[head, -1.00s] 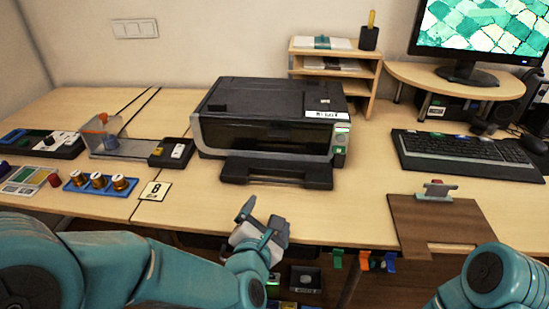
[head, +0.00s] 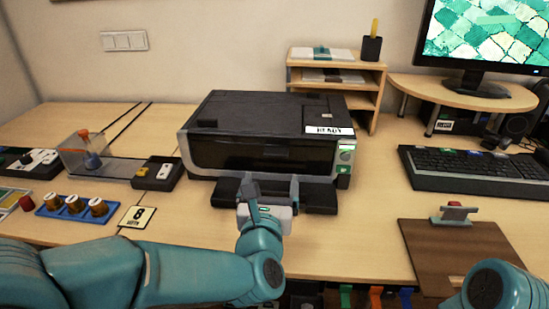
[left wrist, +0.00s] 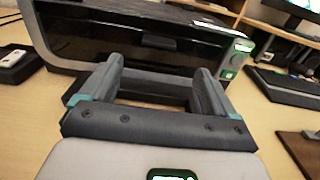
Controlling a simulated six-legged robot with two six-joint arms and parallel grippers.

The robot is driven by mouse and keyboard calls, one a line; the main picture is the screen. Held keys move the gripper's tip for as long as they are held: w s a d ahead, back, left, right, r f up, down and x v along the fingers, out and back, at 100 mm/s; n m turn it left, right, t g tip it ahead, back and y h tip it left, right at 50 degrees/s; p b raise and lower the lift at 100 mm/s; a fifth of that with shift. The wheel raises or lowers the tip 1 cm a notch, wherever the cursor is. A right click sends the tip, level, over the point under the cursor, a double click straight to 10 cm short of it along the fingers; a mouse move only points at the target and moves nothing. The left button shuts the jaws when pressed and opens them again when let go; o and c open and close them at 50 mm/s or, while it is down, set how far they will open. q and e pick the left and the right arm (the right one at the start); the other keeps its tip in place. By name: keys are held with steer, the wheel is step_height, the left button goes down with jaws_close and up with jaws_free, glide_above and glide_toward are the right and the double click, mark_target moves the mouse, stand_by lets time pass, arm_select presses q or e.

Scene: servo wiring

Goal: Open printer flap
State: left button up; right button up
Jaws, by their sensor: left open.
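The black and grey printer (head: 262,125) stands on the table with a white READY label on its front right corner. Its front flap (head: 265,152) is a dark panel that looks shut. A dark output tray (head: 318,196) sticks out below it. My left gripper (head: 270,182) is open and empty in front of the printer, over the tray, fingers pointing at the front. In the left wrist view the open fingers (left wrist: 158,75) frame the tray, apart from the flap (left wrist: 130,45). My right arm shows at the lower right; its gripper is out of frame.
A keyboard (head: 470,170) and a brown clipboard (head: 425,250) lie to the right. A small wooden shelf (head: 376,80) stands behind the printer. Spools in a blue tray (head: 48,211) and a number 8 card (head: 137,216) lie to the left. Bare table lies right of the printer.

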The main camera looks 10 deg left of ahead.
mark_target(275, 155)
arm_select(q)
steer(key=w, duration=0.9)
steer(key=shift+w+p, duration=0.15)
steer(key=shift+p, duration=0.15)
arm_select(e)
steer(key=shift+s+r, duration=0.2)
steer(key=shift+r, duration=0.15)
arm_select(q)
steer(key=shift+c, duration=0.3)
